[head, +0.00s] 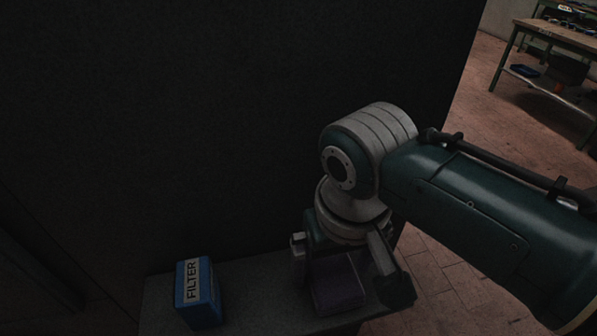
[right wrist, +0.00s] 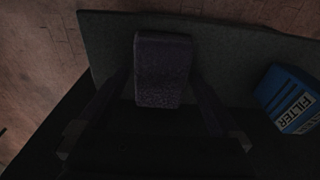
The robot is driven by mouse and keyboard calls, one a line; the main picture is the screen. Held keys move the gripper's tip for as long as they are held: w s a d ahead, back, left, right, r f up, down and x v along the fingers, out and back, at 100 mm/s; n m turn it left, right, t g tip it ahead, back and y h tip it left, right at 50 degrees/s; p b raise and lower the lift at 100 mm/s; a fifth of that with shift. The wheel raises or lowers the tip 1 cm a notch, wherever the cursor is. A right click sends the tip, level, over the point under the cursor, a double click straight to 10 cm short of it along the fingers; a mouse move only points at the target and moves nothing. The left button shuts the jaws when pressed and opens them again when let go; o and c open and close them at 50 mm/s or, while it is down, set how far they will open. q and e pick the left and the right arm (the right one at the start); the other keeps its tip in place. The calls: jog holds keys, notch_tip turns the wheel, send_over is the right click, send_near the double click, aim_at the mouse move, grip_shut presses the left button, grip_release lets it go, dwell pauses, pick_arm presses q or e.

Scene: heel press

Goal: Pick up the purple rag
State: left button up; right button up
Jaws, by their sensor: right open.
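The purple rag (head: 337,283) is a folded, dark, block-like bundle on a grey ledge (head: 250,285). In the right wrist view the rag (right wrist: 163,70) lies near the top middle, on the same grey surface (right wrist: 110,40). My right gripper (head: 350,272) is open above the rag, with a finger to either side of it in the picture. In the right wrist view the dark fingers (right wrist: 160,92) flank the rag's near part, with gaps on both sides. I cannot tell how far above the ledge the fingertips are. My left gripper is out of view.
A blue box marked FILTER (head: 198,292) stands on the ledge left of the rag; it shows at the right wrist view's right (right wrist: 290,98). A tall dark panel (head: 200,120) rises behind the ledge. Brick floor (head: 480,130) and a workbench (head: 560,37) lie at right.

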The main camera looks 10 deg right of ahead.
aim_at(334, 274)
jog(key=c, duration=1.2)
jog(key=shift+o, duration=0.2)
jog(key=shift+s+r, duration=0.15)
jog(key=shift+r, duration=0.25)
jog(key=r, duration=0.6)
jog(key=shift+s+r+p, duration=0.2)
jog(key=shift+p, duration=0.2)
jog(key=s+b, duration=0.1)
jog(key=s, duration=1.8)
jog(key=shift+s+d, duration=0.15)
jog(key=shift+d, duration=0.15)
jog(key=shift+f, duration=0.1)
